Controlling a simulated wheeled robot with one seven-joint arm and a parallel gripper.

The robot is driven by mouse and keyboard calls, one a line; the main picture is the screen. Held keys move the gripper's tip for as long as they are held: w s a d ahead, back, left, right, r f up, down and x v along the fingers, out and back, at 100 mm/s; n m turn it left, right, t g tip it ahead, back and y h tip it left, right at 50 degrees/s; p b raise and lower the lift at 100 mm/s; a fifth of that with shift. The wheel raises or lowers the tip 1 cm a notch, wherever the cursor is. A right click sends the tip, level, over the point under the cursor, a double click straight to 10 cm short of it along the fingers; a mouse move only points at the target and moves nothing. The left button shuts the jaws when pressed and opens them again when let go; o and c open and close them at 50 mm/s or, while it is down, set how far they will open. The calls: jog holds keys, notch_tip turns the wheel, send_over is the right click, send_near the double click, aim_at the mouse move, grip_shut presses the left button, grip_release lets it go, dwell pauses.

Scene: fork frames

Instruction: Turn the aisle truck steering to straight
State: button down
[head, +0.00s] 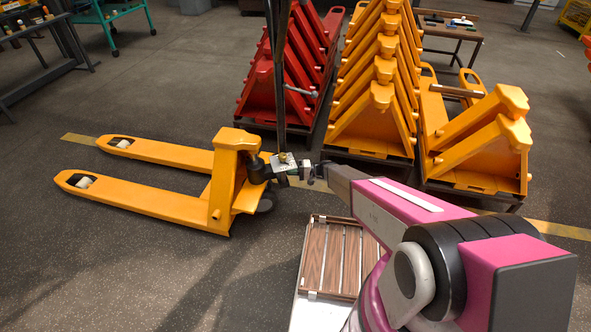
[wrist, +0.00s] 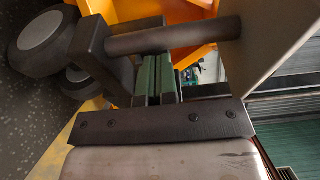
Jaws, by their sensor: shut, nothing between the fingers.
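The aisle truck is an orange pallet truck (head: 222,170) with its two forks pointing left. Its dark handle (head: 281,85) stands upright at its right end, above a dark steer wheel (head: 265,205). In the wrist view, the dark-tyred wheels (wrist: 38,43) are at upper left, beside a dark bracket and a horizontal dark bar (wrist: 175,38). My gripper (head: 292,172) is close to the foot of the handle. In the wrist view, its green fingers (wrist: 157,78) are shut and empty, with tips near the bar; I cannot tell whether they touch it. The exact steering angle is unclear.
Red stacked frames (head: 285,75) and orange stacked frames (head: 375,90) stand behind the truck, with more orange ones (head: 480,140) at right. A slatted wooden platform (head: 335,258) lies in front, near my arm. The floor left of and before the forks is clear.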

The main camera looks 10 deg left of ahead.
jog(key=shift+s+a, duration=0.1)
jog(key=shift+s, duration=0.05)
jog(key=s+a+m+t, duration=0.3)
jog(key=s+t, duration=0.1)
jog(key=s, duration=0.5)
jog(key=shift+a+t+y, duration=0.3)
jog(key=shift+a, duration=0.1)
dwell(0.6)
